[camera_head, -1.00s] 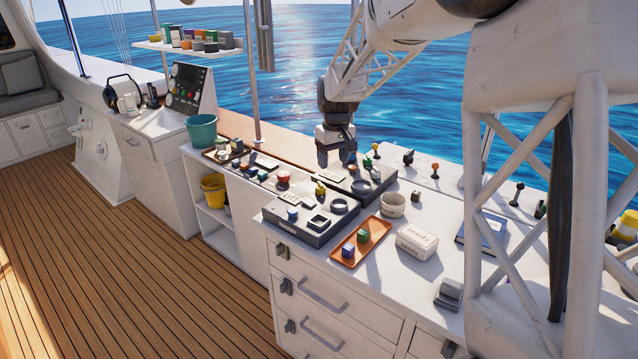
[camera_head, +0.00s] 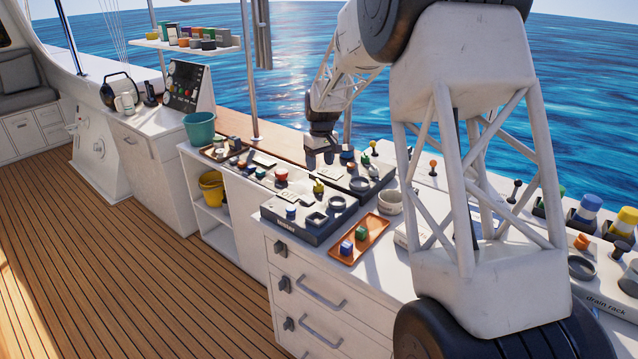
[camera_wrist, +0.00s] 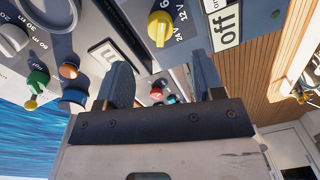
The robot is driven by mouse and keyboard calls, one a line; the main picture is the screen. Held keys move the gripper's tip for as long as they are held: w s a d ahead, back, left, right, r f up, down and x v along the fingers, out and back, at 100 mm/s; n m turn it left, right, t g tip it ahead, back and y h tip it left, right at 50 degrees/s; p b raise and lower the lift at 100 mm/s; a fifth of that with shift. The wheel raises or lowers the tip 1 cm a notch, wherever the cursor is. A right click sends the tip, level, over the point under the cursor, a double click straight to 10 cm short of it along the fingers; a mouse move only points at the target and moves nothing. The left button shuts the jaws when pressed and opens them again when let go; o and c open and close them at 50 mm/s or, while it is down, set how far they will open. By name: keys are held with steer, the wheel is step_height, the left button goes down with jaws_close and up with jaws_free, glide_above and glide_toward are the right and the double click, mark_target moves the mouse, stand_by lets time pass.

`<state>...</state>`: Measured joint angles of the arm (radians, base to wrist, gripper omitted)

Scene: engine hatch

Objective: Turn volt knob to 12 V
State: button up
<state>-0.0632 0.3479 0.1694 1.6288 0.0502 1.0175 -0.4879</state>
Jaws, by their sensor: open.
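The yellow volt knob (camera_head: 318,187) stands on the grey panel box (camera_head: 290,226) in the head view. In the wrist view the yellow knob (camera_wrist: 160,25) is at the top, with 6, 12 V and 24 V printed to its right. Its narrow end seems to point down the picture, near 24 V; the exact setting is hard to tell. My gripper (camera_head: 320,162) is above and behind the knob in the head view. In the wrist view my gripper (camera_wrist: 161,62) has its fingers spread with nothing between them, the knob beyond the tips and apart from them.
An "off" plate (camera_wrist: 226,22) lies right of the knob. A green knob (camera_wrist: 36,82) is at the left. A grey ring (camera_head: 337,202) stands on the panel box. An orange tray (camera_head: 371,233) with small cubes lies in front. A teal bucket (camera_head: 199,129) stands farther left.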

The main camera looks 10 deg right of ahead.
mark_target(319, 181)
steer(key=shift+f, duration=0.2)
steer(key=shift+s+a+f, duration=0.1)
steer(key=shift+a+f, duration=0.05)
steer(key=shift+f, duration=3.6)
steer(key=shift+c, duration=0.3)
steer(key=c, duration=0.9)
steer(key=shift+o, duration=0.2)
